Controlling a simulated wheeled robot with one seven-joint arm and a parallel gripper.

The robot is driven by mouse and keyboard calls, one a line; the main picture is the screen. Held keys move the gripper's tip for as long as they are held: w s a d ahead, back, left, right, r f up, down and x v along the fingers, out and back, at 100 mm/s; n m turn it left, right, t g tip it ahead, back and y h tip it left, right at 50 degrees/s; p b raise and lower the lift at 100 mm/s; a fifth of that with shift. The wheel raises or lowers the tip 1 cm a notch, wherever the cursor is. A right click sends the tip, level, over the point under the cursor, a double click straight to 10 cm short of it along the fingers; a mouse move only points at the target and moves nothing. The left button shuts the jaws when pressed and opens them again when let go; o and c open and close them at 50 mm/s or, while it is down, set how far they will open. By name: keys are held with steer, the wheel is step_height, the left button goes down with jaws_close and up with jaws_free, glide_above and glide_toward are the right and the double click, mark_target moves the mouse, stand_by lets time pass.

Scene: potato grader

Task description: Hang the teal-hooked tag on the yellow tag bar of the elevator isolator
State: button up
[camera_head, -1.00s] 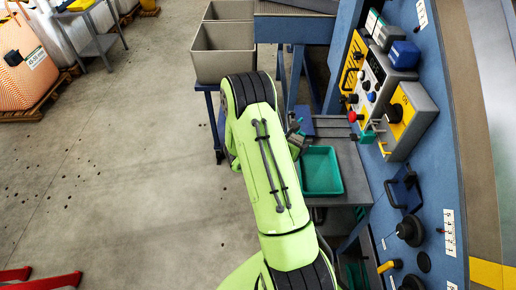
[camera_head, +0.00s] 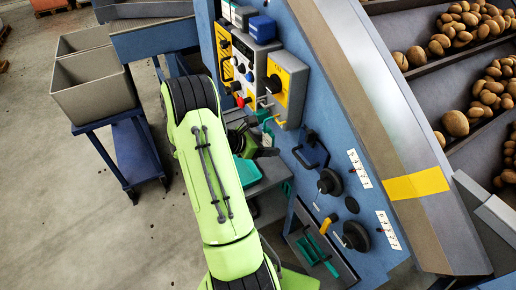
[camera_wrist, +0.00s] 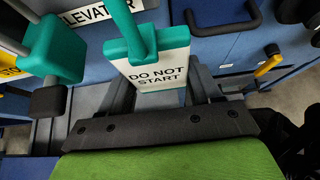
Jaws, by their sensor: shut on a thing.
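The tag reads "DO NOT START" and has a white face, teal edging and a teal hook; it fills the middle of the wrist view (camera_wrist: 158,70). My gripper (camera_wrist: 165,95) is shut on it, and the hook rises past the top edge of that view. In the head view my gripper is mostly hidden behind my green arm. The isolator (camera_head: 288,88) is a grey box with a yellow face and black knob. A yellow bar (camera_head: 281,121) shows at its lower edge, near a teal piece. I cannot tell whether the hook touches the bar.
A teal block with a dark stub (camera_wrist: 55,52) stands left of the tag, close by. An "ELEVATOR" label (camera_wrist: 98,12) is behind. A black handle (camera_head: 310,150) and knobs project from the blue panel below. A teal tray (camera_head: 246,172) lies under my arm.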

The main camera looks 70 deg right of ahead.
steer(key=shift+r+b+x, duration=0.2)
steer(key=shift+b+x, duration=0.4)
steer(key=shift+x, duration=1.1)
steer(key=shift+s+d, duration=0.1)
steer(key=o, duration=1.1)
steer(key=shift+c, duration=0.2)
steer(key=p+v, duration=0.4)
steer(key=v, duration=1.1)
steer(key=shift+w+a+p, duration=0.2)
steer(key=shift+w+p, duration=0.15)
steer(key=shift+p, duration=0.05)
steer(key=shift+r, duration=0.15)
